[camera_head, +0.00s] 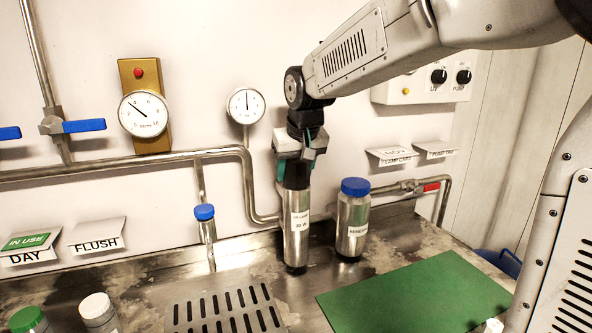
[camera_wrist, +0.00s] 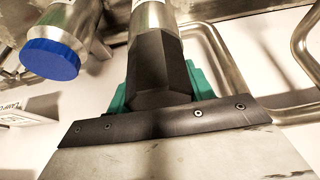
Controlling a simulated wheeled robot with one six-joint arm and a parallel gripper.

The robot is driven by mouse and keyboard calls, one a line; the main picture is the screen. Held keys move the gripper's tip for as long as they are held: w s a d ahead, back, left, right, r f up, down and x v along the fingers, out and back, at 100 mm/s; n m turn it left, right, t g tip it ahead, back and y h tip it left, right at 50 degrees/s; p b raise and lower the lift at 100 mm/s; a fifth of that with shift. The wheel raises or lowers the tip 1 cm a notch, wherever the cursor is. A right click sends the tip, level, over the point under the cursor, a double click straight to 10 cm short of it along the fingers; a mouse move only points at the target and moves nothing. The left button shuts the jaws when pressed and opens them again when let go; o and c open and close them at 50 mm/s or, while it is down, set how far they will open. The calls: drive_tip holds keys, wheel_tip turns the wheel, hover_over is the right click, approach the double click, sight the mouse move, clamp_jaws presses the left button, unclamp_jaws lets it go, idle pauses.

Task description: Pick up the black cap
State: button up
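The black cap (camera_wrist: 160,62) is dark and faceted, on the end of a steel canister, in the middle of the wrist view. The canister (camera_head: 296,222) stands upright on the counter in the head view, with a white label, directly below my gripper. The cap is still on the canister.
A wider steel canister with a blue cap (camera_head: 355,186) stands close on the right. A slotted drain (camera_head: 225,308) lies in front.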

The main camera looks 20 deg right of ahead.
drive_tip(key=shift+r, duration=0.15)
wheel_tip(320, 180, up, 18)
idle(0.7)
idle(0.4)
